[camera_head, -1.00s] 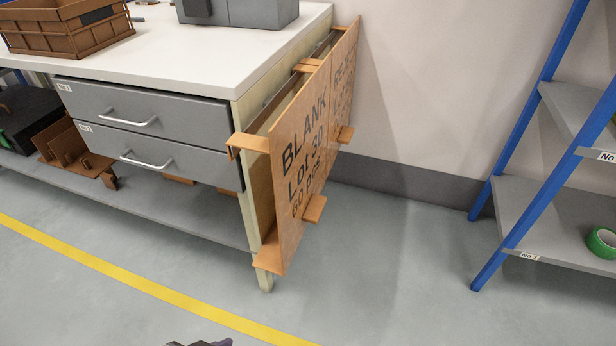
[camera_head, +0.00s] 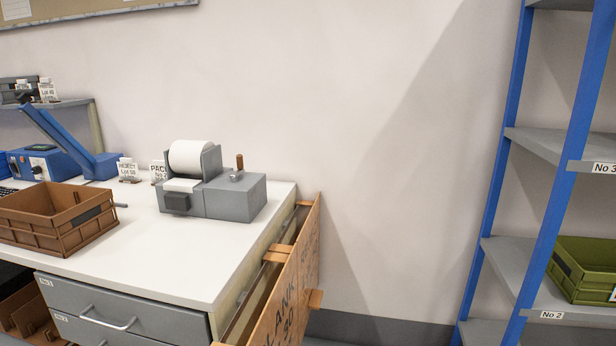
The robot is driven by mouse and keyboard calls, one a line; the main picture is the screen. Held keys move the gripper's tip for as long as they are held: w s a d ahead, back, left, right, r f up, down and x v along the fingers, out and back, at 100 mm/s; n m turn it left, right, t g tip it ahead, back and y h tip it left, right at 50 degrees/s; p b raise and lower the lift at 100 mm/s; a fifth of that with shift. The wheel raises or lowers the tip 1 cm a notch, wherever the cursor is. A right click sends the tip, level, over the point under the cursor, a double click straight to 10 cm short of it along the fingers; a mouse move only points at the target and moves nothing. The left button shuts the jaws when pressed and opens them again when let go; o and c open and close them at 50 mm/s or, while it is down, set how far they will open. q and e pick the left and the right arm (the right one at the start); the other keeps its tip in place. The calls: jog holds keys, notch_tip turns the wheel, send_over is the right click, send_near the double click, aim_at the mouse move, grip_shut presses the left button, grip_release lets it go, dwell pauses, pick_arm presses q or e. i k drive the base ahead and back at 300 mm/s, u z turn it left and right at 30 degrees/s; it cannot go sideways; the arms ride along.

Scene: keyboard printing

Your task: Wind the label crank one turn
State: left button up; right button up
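The label machine (camera_head: 222,196) is a grey box on the right part of the white bench top, with a white paper roll (camera_head: 192,157) on it. Its crank (camera_head: 239,166) has a small brown upright handle on top of the box, towards the right. A strip of white label paper (camera_head: 181,185) shows at the machine's front. Neither of my grippers shows in the head view, so nothing of mine is seen near the crank.
A brown crate (camera_head: 60,222) stands left of the machine on the bench (camera_head: 142,242). A blue-framed shelf (camera_head: 540,190) with a green crate (camera_head: 588,268) stands at the right.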

aim_at(240, 158)
jog(key=u, duration=3.7)
jog(key=k, duration=2.6)
jog(key=z, duration=1.4)
jog(key=i, duration=1.55)
jog(key=u, duration=0.2)
